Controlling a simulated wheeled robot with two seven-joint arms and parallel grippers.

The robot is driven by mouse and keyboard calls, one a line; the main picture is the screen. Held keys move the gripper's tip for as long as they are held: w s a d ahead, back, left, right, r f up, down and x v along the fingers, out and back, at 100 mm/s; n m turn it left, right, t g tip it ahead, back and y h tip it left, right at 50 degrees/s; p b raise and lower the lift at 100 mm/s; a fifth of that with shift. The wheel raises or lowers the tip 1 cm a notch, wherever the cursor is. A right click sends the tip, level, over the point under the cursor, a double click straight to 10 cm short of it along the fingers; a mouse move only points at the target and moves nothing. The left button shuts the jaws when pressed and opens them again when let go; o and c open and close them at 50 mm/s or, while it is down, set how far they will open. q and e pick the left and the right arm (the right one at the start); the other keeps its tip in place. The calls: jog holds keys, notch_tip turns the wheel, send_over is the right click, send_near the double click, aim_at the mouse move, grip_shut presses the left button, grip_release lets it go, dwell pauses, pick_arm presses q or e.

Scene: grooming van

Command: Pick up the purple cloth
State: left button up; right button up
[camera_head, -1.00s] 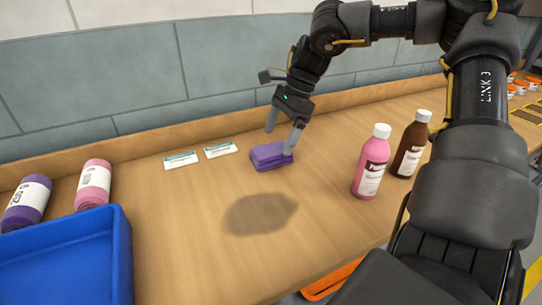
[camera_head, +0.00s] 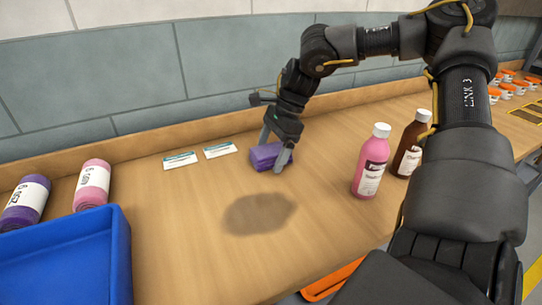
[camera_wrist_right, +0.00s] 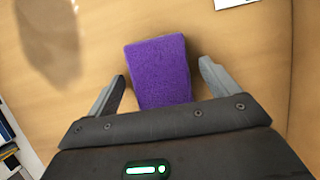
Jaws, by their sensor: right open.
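The folded purple cloth (camera_head: 266,156) lies on the wooden counter (camera_head: 330,215), in front of the back ledge. My right gripper (camera_head: 272,153) is at the cloth, pointing down, its fingers open. In the right wrist view the cloth (camera_wrist_right: 158,72) lies between the two spread fingers of the gripper (camera_wrist_right: 162,84), with a gap on each side. Its near end is hidden by the gripper body. My left gripper is not in view.
A pink bottle (camera_head: 371,165) and a brown bottle (camera_head: 411,148) stand right of the cloth. Two white cards (camera_head: 180,160) (camera_head: 220,149) lie to its left. A dark wet patch (camera_head: 258,213) is in front. A blue bin (camera_head: 70,260) and rolled towels (camera_head: 92,184) are at left.

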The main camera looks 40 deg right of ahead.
jog(key=shift+f, duration=0.15)
jog(key=c, duration=1.1)
